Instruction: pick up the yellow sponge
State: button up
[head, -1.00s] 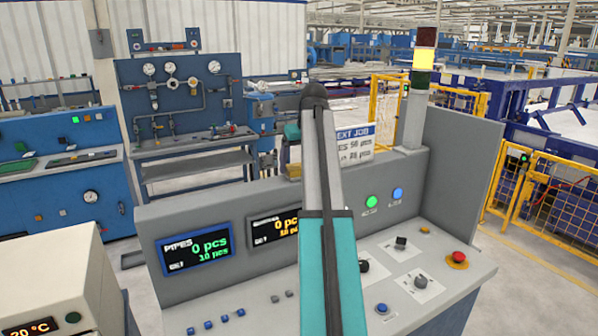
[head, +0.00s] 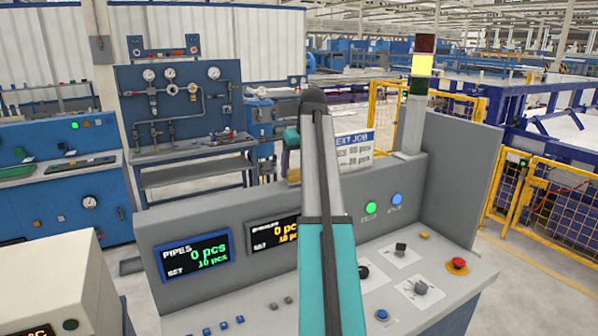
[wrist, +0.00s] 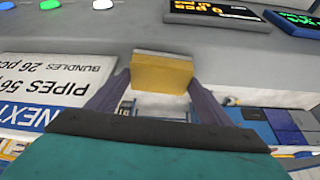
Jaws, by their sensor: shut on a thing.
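The yellow sponge (wrist: 162,76) shows in the wrist view as a small block with a paler grey layer along its upper edge. My gripper (wrist: 160,84) is shut on it, with one dark finger on each side. Behind it in the wrist view is the grey console face, and I cannot tell how far off that is.
A grey control console (head: 450,290) stands in front, with a lit display (head: 195,252), buttons and a red emergency knob (head: 457,265). A white job sign (head: 355,150) and a signal tower (head: 418,95) stand at its back. A yellow fence (head: 520,210) is at the right.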

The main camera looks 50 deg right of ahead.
notch_tip(320, 180, up, 18)
jog(key=b, duration=0.3)
jog(key=shift+f, duration=0.2)
dwell(0.6)
